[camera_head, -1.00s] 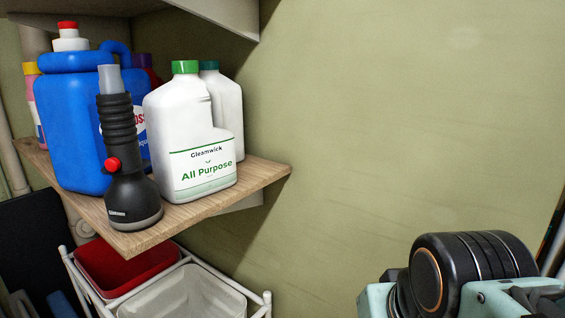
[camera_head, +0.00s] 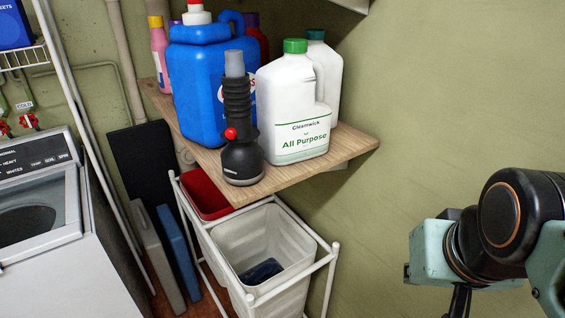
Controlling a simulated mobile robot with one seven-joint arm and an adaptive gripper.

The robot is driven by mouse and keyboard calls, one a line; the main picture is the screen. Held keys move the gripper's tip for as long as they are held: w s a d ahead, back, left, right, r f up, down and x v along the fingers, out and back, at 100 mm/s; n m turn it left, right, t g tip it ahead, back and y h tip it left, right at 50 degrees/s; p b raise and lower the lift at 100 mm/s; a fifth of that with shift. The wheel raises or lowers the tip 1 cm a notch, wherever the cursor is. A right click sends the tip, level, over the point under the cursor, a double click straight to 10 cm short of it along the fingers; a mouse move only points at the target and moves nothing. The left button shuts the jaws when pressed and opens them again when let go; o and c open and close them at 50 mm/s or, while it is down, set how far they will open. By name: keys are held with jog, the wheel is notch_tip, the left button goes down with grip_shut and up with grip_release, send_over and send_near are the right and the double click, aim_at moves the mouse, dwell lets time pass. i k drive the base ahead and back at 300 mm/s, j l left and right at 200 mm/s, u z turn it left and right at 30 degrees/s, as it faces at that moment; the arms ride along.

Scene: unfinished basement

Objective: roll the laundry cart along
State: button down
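The laundry cart (camera_head: 337,250) stands under the wooden shelf in the head view, against the green wall. It has a white tube frame with a red bin (camera_head: 203,196) at the back and a white bin (camera_head: 262,238) in front. A dark blue item (camera_head: 261,271) lies in the white bin. The cart's lower part is cut off by the picture's bottom edge, and the shelf hides part of the red bin. My arm shows at the lower right, well right of the cart. My gripper itself is not in view.
The wooden shelf (camera_head: 270,187) above the cart holds a blue jug (camera_head: 195,90), a black flashlight (camera_head: 240,130) and white bottles (camera_head: 292,110). A washing machine (camera_head: 50,225) stands at the left. Grey and blue flat panels (camera_head: 178,255) stand between it and the cart.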

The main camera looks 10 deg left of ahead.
aim_at(234, 242)
jog(key=u, duration=1.05)
jog(key=k+j, duration=0.05)
jog(key=j, duration=0.05)
